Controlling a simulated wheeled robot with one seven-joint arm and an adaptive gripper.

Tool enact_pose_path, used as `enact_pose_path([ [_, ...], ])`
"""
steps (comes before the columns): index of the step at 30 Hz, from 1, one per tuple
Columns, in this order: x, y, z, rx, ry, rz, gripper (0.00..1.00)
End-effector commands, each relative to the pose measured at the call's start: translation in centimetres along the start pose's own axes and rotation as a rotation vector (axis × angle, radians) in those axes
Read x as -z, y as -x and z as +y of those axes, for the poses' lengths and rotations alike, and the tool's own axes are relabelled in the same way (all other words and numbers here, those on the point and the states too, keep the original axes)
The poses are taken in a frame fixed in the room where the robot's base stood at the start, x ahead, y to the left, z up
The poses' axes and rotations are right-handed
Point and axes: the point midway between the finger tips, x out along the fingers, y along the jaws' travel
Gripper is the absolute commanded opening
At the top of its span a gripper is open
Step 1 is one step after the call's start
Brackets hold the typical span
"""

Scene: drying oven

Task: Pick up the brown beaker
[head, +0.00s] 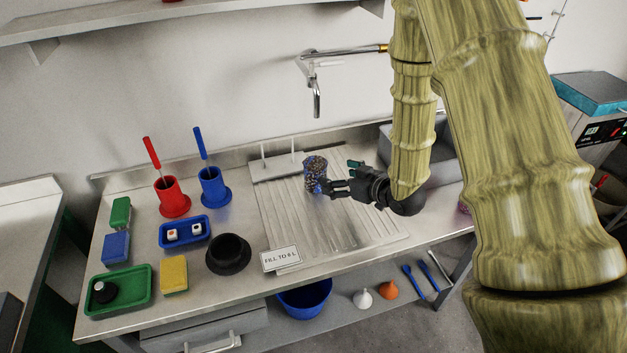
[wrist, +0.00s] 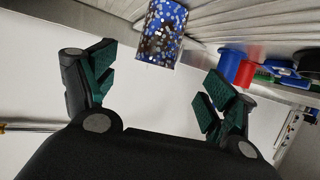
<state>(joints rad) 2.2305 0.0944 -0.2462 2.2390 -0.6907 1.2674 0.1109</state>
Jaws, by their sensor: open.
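A speckled beaker (head: 315,173), brown with blue and white flecks, stands on the ribbed draining board. It looks like the brown beaker. My gripper (head: 338,176) is just to its right at about its height, fingers pointing left toward it. In the wrist view the beaker (wrist: 162,35) is at the top centre, beyond the fingertips and between their lines. My gripper (wrist: 158,85) is open there, with nothing between its dark green finger pads. I cannot tell from the head view whether a fingertip touches the beaker.
A small rack with two pegs (head: 279,166) stands behind the beaker. A "FILL TO 6 L" sign (head: 281,259) and black round vessel (head: 229,254) are at front left. Red (head: 171,196) and blue (head: 213,187) holders stand left. A tap (head: 317,95) hangs behind.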

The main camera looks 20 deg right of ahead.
Motion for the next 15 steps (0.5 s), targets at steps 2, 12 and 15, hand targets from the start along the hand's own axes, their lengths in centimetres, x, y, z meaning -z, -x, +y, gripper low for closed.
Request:
enact_pose_path([
  [2,-1.6,-0.6,0.0,-0.001,0.000,0.000,0.85],
  [12,-2.7,-2.0,0.1,-0.002,0.000,-0.001,0.85],
  [15,-2.6,-3.4,0.0,0.000,0.001,-0.001,0.85],
])
